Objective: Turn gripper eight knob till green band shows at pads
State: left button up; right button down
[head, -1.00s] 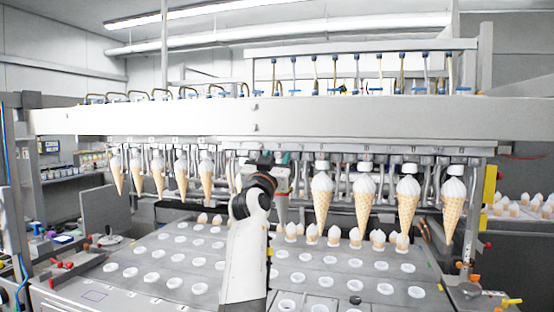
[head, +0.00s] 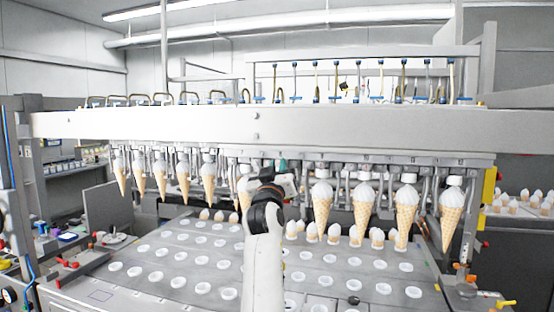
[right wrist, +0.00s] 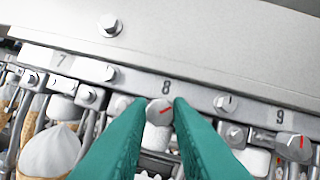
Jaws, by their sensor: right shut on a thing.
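The gripper eight knob (right wrist: 160,112) is a small grey round knob with a red line on its face, under the number 8 label (right wrist: 167,77) on the metal rail. My right gripper (right wrist: 158,110) is shut on this knob, its teal fingers either side of it in the right wrist view. In the head view the right gripper (head: 282,165) is small and mostly hidden behind its own arm at the row of cone grippers. White parts show below the knob, but the fingers cover much of gripper eight; I see no green band at its pads. My left gripper is not in view.
Knob nine (right wrist: 294,147) with a red line is at the right, and a cream-topped cone (right wrist: 50,152) hangs at the left. More filled cones (head: 406,215) hang along the row. Below lies a plate (head: 330,270) with white-ringed holes.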

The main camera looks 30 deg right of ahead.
jog(key=c, duration=1.3)
grip_release()
jog(key=b+v, duration=0.4)
jog(key=v, duration=0.8)
jog(key=shift+w+d+f, duration=0.1)
jog(key=shift+d+f, duration=0.05)
